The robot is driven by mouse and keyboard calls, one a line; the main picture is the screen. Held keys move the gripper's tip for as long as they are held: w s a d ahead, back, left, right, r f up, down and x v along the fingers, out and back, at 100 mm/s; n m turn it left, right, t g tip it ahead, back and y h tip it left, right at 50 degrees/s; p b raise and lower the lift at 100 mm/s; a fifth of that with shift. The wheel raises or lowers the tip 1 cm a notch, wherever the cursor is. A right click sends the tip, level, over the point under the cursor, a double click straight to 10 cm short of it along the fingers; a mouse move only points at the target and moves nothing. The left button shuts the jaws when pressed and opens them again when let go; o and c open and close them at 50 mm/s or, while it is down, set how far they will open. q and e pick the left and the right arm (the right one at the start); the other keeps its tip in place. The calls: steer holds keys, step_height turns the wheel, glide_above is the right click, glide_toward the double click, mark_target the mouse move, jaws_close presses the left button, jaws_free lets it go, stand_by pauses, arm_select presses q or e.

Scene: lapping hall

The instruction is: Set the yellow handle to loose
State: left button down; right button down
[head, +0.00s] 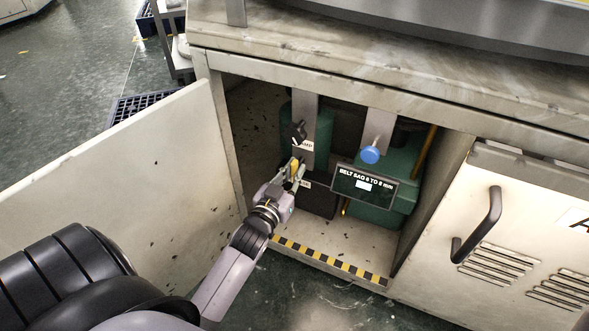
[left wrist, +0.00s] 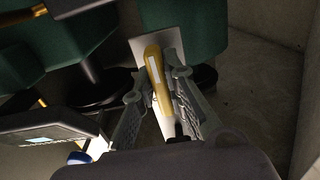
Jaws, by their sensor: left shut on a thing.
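The yellow handle (head: 295,166) is on a grey upright plate inside the open cabinet, below a black knob. My left gripper (head: 294,174) reaches into the cabinet and is shut on the yellow handle. In the left wrist view the yellow handle (left wrist: 158,68) lies between the two fingers of my left gripper (left wrist: 156,85). The words for the handle's positions cannot be read. My right gripper is not in view.
A blue knob (head: 370,154) and a black sign (head: 364,186) reading "BELT SAG 6 TO 8 mm" are to the right. The cabinet door (head: 150,170) stands open at left. A striped sill (head: 330,261) edges the opening. A closed panel with a black handle (head: 478,226) is at right.

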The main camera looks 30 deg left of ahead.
arm_select(q)
steer(key=c, duration=1.6)
jaws_free()
steer(key=shift+c, duration=0.2)
steer(key=s+d, duration=0.1)
steer(key=s, duration=1.1)
steer(key=shift+d, duration=0.4)
